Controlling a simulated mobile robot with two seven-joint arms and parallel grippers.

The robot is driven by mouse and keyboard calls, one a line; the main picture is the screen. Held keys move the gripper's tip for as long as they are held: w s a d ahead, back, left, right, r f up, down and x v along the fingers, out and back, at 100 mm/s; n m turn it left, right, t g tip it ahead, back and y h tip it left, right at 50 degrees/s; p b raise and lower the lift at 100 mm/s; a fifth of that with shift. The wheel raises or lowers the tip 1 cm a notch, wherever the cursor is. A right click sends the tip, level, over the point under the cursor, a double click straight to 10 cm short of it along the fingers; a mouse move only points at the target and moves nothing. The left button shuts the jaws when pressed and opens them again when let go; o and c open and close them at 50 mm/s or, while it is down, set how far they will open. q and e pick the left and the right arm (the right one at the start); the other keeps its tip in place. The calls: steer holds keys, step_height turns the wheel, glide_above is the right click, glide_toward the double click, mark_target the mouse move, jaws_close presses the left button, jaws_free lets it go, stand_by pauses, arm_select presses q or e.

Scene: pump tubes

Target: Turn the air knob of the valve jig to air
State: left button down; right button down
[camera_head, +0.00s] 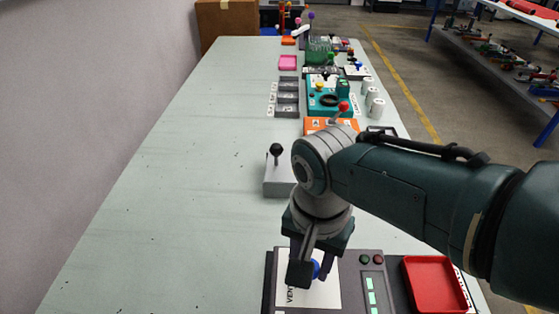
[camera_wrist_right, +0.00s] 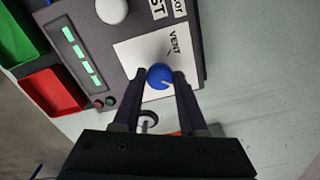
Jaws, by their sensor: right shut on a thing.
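The valve jig (camera_head: 349,267) is a dark box at the bottom of the head view, with a white label plate marked VENT. The jig also shows in the right wrist view (camera_wrist_right: 195,55). The blue air knob (camera_wrist_right: 159,76) sits on the white plate, and its pale mark lies near its lower right in the wrist view. My right gripper (camera_head: 305,272) reaches down over the plate. In the wrist view my right gripper (camera_wrist_right: 161,80) has its two fingers on either side of the blue knob, shut on it. The knob is partly hidden in the head view (camera_head: 316,268). My left gripper is not seen.
A red tray (camera_head: 433,284) lies right of the jig. A grey box with a black lever (camera_head: 277,152) stands behind it. The table's left side (camera_head: 150,200) is clear.

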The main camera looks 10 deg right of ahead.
stand_by(0.3)
steer(key=shift+c, duration=2.2)
jaws_free()
steer(key=shift+r, duration=0.15)
step_height(320, 180, up, 10)
steer(key=p, duration=0.6)
steer(key=shift+p, duration=0.35)
